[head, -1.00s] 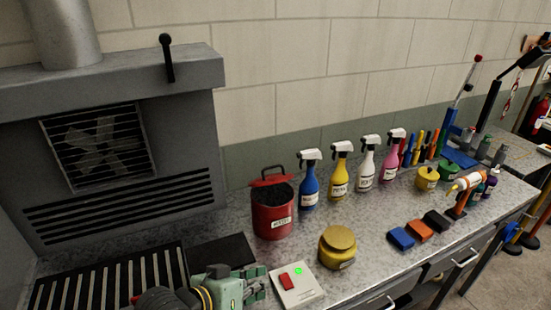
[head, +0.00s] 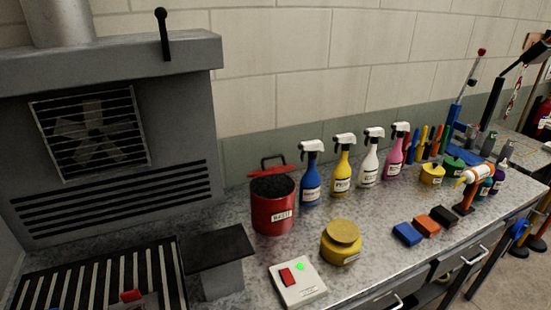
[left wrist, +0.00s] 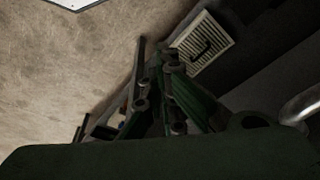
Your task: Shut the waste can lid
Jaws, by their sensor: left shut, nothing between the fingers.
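The red waste can (head: 272,212) stands on the bench in the head view, with dark contents showing in its open mouth. Its red lid (head: 284,173) is open, raised at the back rim, with a dark handle on it. My left gripper shows only in the left wrist view (left wrist: 158,75), where its dark green fingers are shut and empty. It touches nothing that I can make out, and its distance from the can cannot be told. My right gripper is in neither view.
Spray bottles (head: 310,177) stand right of the can. A yellow tin (head: 341,247) and a switch box (head: 298,284) with a green light sit in front. A black plate (head: 220,247) and slatted grate (head: 85,285) lie left, below the fan hood (head: 110,195).

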